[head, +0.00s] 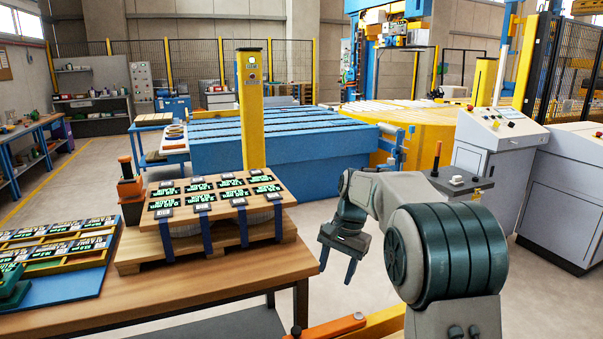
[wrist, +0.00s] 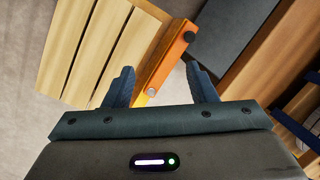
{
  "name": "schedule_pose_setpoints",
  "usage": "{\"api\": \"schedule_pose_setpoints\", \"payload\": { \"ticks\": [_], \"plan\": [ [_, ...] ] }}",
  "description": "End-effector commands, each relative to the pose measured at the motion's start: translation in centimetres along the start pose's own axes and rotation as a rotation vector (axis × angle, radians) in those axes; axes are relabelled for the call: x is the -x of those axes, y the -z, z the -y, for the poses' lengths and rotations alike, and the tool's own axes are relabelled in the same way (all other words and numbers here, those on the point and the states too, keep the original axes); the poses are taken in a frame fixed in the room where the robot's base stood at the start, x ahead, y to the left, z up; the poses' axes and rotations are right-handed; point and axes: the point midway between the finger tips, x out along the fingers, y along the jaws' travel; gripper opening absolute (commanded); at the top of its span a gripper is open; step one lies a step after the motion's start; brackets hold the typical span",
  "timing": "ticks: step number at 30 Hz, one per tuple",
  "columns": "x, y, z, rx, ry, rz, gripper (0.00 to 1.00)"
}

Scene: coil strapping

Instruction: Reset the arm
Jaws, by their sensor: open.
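My gripper (head: 338,262) hangs at the end of my arm, to the right of the wooden workbench (head: 190,300) and clear of its right edge. Its two fingers point down and stand apart, with nothing between them. In the wrist view my gripper (wrist: 160,88) also shows open and empty, with an orange bar (wrist: 167,52) and wooden slats (wrist: 95,45) below it.
On the workbench stands a small pallet (head: 130,252) carrying a strapped load under a board (head: 170,222) with several labelled tags. A blue mat (head: 80,289) with a tag rack lies left. A control console (head: 490,150) stands right. Grey floor (head: 300,225) is open beside the bench.

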Motion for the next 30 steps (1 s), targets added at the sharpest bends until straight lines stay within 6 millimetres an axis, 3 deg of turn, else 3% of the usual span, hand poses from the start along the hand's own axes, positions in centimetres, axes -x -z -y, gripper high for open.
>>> {"api": "schedule_pose_setpoints", "payload": {
  "ticks": [6,15,22,30],
  "plan": [
    [2.8,-4.0,-3.8,0.096,-0.001,-0.071,0.52],
    [4.3,-9.8,-9.2,0.239,-0.016,-0.167,0.52],
    [4.1,-14.6,-13.9,0.36,-0.04,-0.245,0.52],
    [2.1,-19.5,-18.7,0.494,-0.075,-0.324,0.52]
  ]
}}
